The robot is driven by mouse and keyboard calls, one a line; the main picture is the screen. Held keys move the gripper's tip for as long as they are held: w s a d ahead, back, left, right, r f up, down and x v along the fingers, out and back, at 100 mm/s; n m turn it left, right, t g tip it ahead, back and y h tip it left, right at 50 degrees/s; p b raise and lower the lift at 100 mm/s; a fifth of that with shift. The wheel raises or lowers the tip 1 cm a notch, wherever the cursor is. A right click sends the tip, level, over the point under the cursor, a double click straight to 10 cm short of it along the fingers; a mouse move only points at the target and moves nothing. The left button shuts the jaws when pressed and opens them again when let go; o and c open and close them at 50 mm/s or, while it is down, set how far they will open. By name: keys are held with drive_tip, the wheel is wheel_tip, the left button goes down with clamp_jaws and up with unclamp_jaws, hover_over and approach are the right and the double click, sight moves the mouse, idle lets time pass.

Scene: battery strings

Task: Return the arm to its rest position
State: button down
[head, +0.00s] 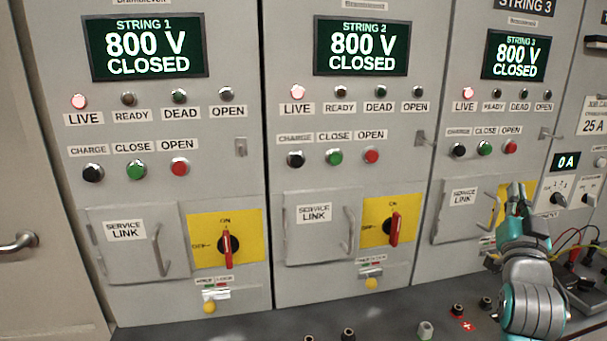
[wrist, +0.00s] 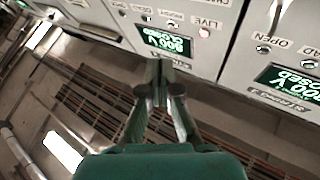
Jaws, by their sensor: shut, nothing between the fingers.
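My gripper (head: 516,194) shows at the lower right of the head view, in front of the String 3 cabinet (head: 423,232). It points up and hides part of that cabinet's yellow switch plate. In the wrist view my gripper (wrist: 158,72) has its fingertips together with nothing between them. Tilted cabinet displays stand beyond the fingertips there. The gripper appears apart from the panels.
The String 1 display (head: 147,46), String 2 display (head: 361,46) and String 3 display (head: 516,55) each read 800 V CLOSED, with red LIVE lamps lit. Red rotary handles (head: 228,250) stick out. Leads (head: 577,246) and dark terminals lie near my arm at the right.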

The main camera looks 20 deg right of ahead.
drive_tip(key=s+a+f+n+t+y, duration=0.1)
drive_tip(key=a+f+n+y, duration=0.3)
drive_tip(key=a+f, duration=0.95)
drive_tip(key=s+a+f+n+t+y, duration=0.15)
drive_tip(key=a+f+y, duration=0.35)
drive_tip(key=a+f, duration=0.8)
drive_tip(key=s+a+f+n+g+y, duration=0.1)
drive_tip(key=s+a+f+n+y, duration=0.1)
drive_tip(key=s, duration=0.6)
drive_tip(key=s+a+f+n+g+y, duration=0.1)
drive_tip(key=s+a+f+n+y, duration=0.1)
drive_tip(key=s+a+f, duration=0.5)
drive_tip(key=s+a+f+n+g+y, duration=0.1)
drive_tip(key=s+a+f+n+y, duration=0.2)
drive_tip(key=s+a, duration=0.3)
drive_tip(key=s+f+y, duration=0.1)
drive_tip(key=s, duration=0.4)
drive_tip(key=shift+s+a+f+y, duration=0.15)
drive_tip(key=shift+a+f+y, duration=0.05)
drive_tip(key=shift+a+y, duration=0.15)
